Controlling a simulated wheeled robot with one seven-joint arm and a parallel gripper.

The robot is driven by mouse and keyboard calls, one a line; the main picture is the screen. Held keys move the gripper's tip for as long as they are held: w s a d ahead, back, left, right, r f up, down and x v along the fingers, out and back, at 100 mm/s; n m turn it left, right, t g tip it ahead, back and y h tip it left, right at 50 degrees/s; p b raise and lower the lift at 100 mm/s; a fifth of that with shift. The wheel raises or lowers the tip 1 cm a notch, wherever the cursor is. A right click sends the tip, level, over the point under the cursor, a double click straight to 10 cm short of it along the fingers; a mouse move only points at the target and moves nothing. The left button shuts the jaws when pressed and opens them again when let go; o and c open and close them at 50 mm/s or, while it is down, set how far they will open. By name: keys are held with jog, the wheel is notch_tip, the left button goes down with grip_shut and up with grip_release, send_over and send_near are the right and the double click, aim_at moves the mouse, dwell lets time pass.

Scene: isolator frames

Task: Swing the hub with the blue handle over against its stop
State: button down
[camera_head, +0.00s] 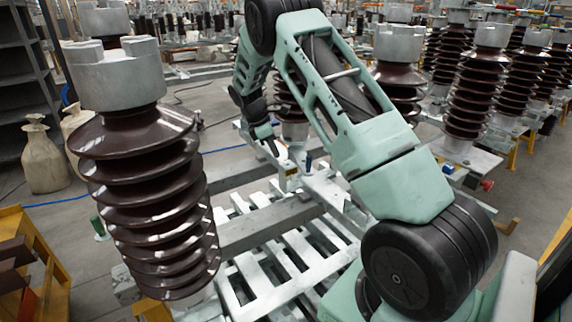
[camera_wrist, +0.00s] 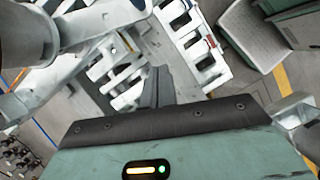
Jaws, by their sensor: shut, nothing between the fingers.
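A small upright blue handle (camera_head: 308,161) shows in the head view near the middle, on a pale metal hub (camera_head: 291,177) at the far end of the white slatted frame. My gripper (camera_head: 273,148) is just left of the handle and above the hub, pointing down. I cannot tell whether it touches either one. In the wrist view my gripper (camera_wrist: 157,82) shows its dark fingers together, with nothing between them. A small blue spot shows at that view's top edge, too little to name surely. The hub's stop cannot be made out.
A large brown ribbed insulator (camera_head: 150,190) with a grey metal cap stands close on the left. The white slatted frame (camera_head: 262,270) lies below my arm. More insulators (camera_head: 470,95) stand at the back right. A yellow stand (camera_head: 35,265) is at the lower left.

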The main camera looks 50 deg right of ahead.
jog(key=s+d+f+p, duration=0.3)
jog(key=d+f, duration=0.3)
jog(key=f, duration=0.3)
jog(key=shift+s, duration=0.75)
jog(key=shift+s+d+r, duration=0.1)
jog(key=shift+d, duration=0.05)
jog(key=s+d+n+t+p, duration=0.2)
jog(key=s+d+n, duration=0.4)
jog(key=d, duration=0.8)
jog(key=shift+s+d+h+p, duration=0.2)
jog(key=shift+s+h+p, duration=0.2)
jog(key=shift+s+p, duration=0.25)
jog(key=shift+a, duration=0.1)
